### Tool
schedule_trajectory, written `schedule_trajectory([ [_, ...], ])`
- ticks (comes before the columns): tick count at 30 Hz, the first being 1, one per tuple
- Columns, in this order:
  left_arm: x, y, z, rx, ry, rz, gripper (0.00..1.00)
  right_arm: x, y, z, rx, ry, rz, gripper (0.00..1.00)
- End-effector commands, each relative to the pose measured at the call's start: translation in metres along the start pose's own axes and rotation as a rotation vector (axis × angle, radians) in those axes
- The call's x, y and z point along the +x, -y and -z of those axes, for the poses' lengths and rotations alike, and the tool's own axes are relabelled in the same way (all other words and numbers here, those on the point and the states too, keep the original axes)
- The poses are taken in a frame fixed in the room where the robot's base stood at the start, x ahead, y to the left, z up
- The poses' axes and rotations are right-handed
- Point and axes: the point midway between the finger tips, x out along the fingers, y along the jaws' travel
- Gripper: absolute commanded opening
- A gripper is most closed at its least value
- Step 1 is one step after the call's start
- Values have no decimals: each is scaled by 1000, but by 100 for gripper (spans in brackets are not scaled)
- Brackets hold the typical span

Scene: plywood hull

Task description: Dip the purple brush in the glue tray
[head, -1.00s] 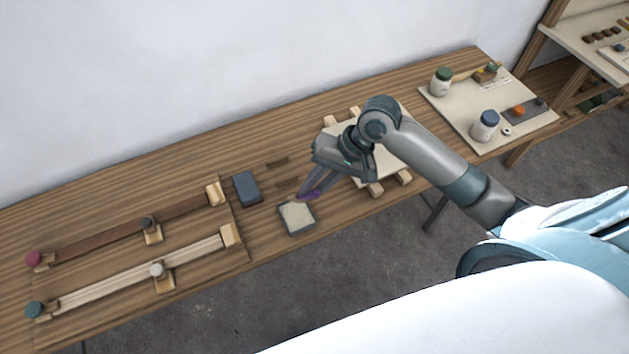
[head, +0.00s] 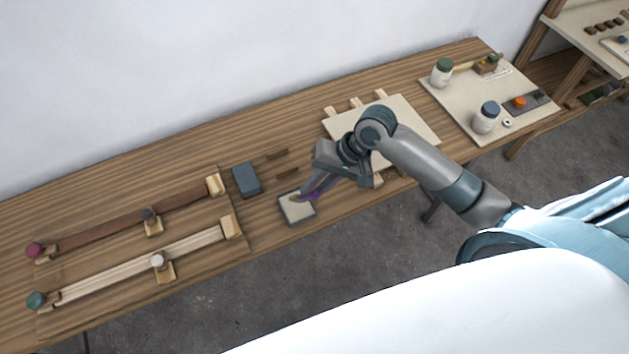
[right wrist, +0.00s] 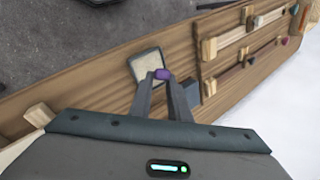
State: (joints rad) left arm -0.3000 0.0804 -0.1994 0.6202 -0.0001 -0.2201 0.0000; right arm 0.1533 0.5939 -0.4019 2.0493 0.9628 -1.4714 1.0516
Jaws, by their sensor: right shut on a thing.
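The glue tray (head: 297,208) is a small dark-rimmed square tray with a pale cream inside, near the bench's front edge. It also shows in the right wrist view (right wrist: 147,66), just beyond my fingertips. My right gripper (head: 308,194) is shut on the purple brush (head: 313,195), which also shows as a purple end between the fingertips in the right wrist view (right wrist: 163,74). The brush's tip lies over the tray's upper right part in the head view. I cannot tell whether it touches the glue. My left gripper is not in view.
A dark blue-grey block (head: 246,180) lies left of the tray. Two clamped strips (head: 140,268) lie at the left. A pale board (head: 410,120) on wooden battens is at the right, partly behind my arm. A mat (head: 460,112) with jars (head: 486,117) lies beyond.

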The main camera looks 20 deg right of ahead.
Motion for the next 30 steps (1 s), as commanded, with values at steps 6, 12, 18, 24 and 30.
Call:
schedule_trajectory([
  [6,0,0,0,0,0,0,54,9,-5,0,0,1,0,0],
  [12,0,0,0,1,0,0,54,10,-6,0,-1,0,0,0],
  [18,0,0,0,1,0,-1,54,10,-5,0,0,0,0,0],
  [24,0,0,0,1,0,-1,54,10,-5,0,0,0,0,0],
  [30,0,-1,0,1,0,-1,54,10,-6,0,0,0,0,0],
])
